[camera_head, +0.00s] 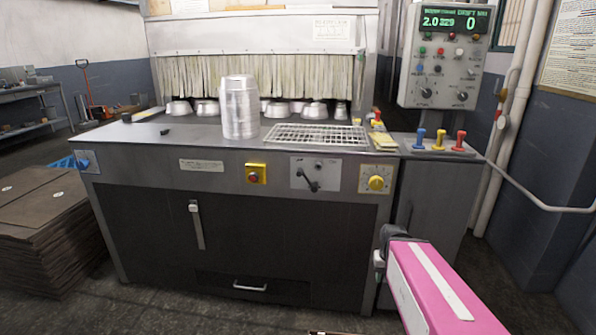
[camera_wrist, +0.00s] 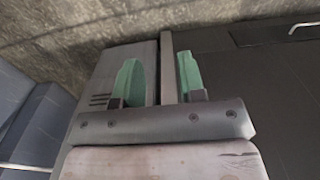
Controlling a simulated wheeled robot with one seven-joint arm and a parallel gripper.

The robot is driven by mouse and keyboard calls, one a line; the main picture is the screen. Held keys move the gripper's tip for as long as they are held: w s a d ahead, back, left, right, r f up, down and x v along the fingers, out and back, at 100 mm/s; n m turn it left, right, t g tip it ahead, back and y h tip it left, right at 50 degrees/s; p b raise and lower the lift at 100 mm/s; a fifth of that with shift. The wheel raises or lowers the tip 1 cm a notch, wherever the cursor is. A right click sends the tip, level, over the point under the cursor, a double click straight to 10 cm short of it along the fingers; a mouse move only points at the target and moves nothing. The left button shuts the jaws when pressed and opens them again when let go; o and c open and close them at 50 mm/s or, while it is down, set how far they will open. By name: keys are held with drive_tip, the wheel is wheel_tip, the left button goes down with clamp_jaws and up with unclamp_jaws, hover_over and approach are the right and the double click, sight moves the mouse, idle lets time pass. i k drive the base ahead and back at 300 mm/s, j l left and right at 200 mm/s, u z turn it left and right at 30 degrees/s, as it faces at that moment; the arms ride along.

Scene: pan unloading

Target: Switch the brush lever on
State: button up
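The machine has several levers, and no readable label tells me which one is the brush lever. A black lever (camera_head: 310,182) sits tilted on a light plate on the front panel. A vertical slot lever (camera_head: 194,208) is on the lower front. Blue (camera_head: 420,138), yellow (camera_head: 439,139) and red (camera_head: 460,140) levers stand upright on the right shelf. My gripper (camera_head: 386,250) is low at the machine's right front corner, below and apart from these levers. In the wrist view its green fingers (camera_wrist: 160,78) are spread with nothing between them.
A metal pot (camera_head: 240,107) and a wire rack (camera_head: 315,135) are on the worktop. A yellow knob (camera_head: 376,183) and a red button (camera_head: 254,174) are on the front panel. A control box (camera_head: 443,55) hangs above right. Stacked brown sheets (camera_head: 45,225) stand at left.

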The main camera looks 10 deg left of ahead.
sight(314, 185)
drive_tip(key=u, duration=1.65)
drive_tip(key=i+j, duration=0.4)
